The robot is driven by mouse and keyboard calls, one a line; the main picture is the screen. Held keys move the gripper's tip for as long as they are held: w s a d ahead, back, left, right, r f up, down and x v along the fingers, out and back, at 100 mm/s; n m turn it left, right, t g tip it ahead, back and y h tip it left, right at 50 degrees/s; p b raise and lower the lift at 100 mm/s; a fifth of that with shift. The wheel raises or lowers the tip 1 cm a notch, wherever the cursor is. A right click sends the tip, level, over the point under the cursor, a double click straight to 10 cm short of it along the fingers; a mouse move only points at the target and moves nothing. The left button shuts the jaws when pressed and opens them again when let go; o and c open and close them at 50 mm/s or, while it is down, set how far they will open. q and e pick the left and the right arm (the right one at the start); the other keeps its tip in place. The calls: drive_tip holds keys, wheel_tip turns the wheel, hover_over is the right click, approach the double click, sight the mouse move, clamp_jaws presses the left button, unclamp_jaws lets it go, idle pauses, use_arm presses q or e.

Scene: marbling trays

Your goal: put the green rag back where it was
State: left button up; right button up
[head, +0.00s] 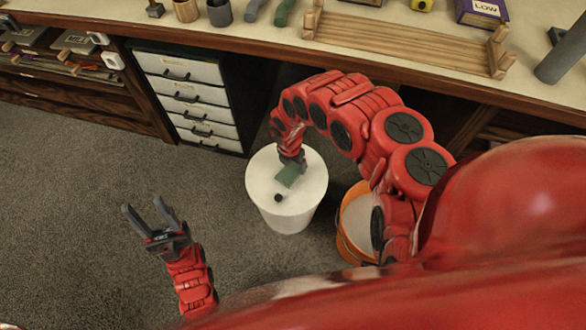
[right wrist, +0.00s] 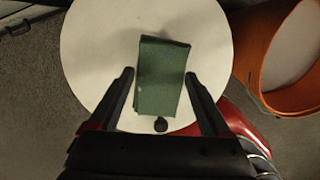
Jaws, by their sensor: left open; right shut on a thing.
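The green rag (head: 289,175) is a folded block over the round white top (head: 262,182) of a white bin-like container. It also shows in the right wrist view (right wrist: 162,75), where the white top (right wrist: 90,45) lies behind it. My right gripper (head: 291,158) is shut on the rag, with one finger on each side of it in the right wrist view (right wrist: 161,80). I cannot tell whether the rag touches the white top. My left gripper (head: 143,205) is open and empty above the carpet at the left.
A small black knob (head: 278,198) is on the white top. An orange bucket (head: 344,240) stands close to its right. The workbench (head: 250,40) behind carries a wooden rack (head: 400,42), cups and a purple box (head: 481,12). Drawers (head: 190,95) stand below. Carpet at left is clear.

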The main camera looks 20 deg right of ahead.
drive_tip(key=shift+w+d, duration=0.15)
drive_tip(key=shift+w, duration=0.4)
wheel_tip(320, 180, down, 3)
drive_tip(key=shift+s+b, duration=0.1)
drive_tip(key=shift+b, duration=0.35)
drive_tip(key=shift+f, duration=0.3)
drive_tip(key=shift+r, duration=0.1)
drive_tip(key=o, duration=0.4)
drive_tip(key=shift+f, duration=0.2)
drive_tip(key=shift+o, duration=1.3)
drive_tip(key=shift+r, duration=0.1)
